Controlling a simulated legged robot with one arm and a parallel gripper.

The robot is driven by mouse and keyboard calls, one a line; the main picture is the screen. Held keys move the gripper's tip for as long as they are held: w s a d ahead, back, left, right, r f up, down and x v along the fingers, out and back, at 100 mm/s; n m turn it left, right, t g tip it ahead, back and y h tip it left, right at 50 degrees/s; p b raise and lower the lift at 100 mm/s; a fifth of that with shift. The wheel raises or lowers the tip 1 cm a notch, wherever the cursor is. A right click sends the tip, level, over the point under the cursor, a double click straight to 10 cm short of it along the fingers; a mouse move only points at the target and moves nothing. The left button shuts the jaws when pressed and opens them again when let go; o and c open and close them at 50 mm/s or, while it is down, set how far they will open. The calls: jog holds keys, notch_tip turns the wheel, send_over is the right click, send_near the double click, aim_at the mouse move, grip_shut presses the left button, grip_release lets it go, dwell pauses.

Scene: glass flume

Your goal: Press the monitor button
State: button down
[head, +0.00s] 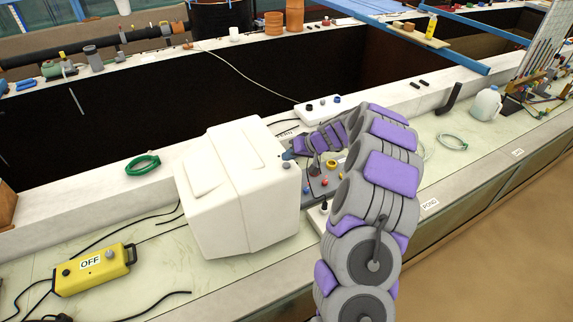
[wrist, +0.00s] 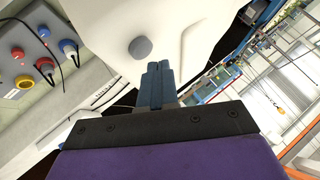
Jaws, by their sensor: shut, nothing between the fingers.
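The white boxy monitor (head: 225,195) stands on the counter, left of my arm in the head view. A round grey button (head: 286,165) sits on its right side, near the upper corner. In the wrist view the grey button (wrist: 140,47) shows on the white casing (wrist: 185,30), just above and left of my fingertips. My gripper (head: 288,155) is shut and empty, close beside that side of the monitor. The wrist view shows its two blue fingers (wrist: 158,68) pressed together. I cannot tell whether the fingertips touch the casing; they are not over the button.
A control box (head: 326,183) with coloured knobs and cables stands right of the monitor, under my forearm. A yellow box marked OFF (head: 95,268) lies at left among black cables. A green coil (head: 143,164) lies behind. A white jug (head: 485,103) stands at far right.

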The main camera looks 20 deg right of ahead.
aim_at(289, 165)
jog(key=shift+f+b, duration=0.85)
jog(key=shift+b, duration=0.55)
dwell(0.8)
jog(key=shift+r, duration=0.95)
jog(key=shift+a+r+p, duration=0.1)
jog(key=shift+r+p, duration=0.55)
jog(key=shift+r, duration=1.8)
